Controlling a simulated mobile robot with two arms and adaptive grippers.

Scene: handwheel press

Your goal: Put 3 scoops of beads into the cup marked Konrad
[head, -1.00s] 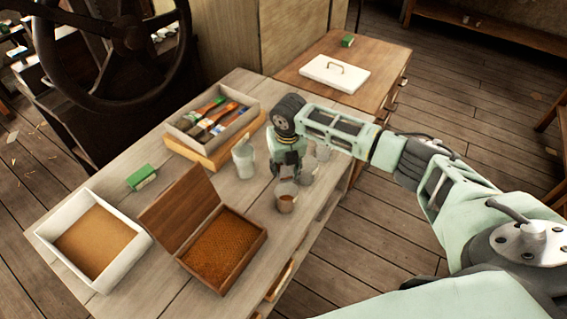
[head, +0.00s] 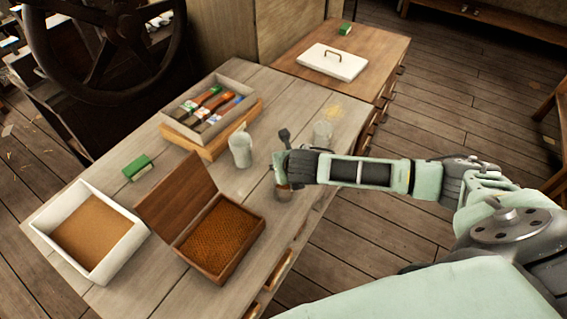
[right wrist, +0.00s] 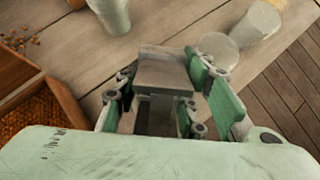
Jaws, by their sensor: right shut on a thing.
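No name is readable. Orange-brown beads (head: 218,238) fill an open wooden box (head: 250,252). My left gripper is out of view.
A white tray of tan material (head: 32,222) stands at the left. A green block (head: 137,167) lies behind it. A grey bin (head: 171,113) holds several coloured tools. In the wrist view, loose beads (right wrist: 20,40) lie on the table beside the bead box.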

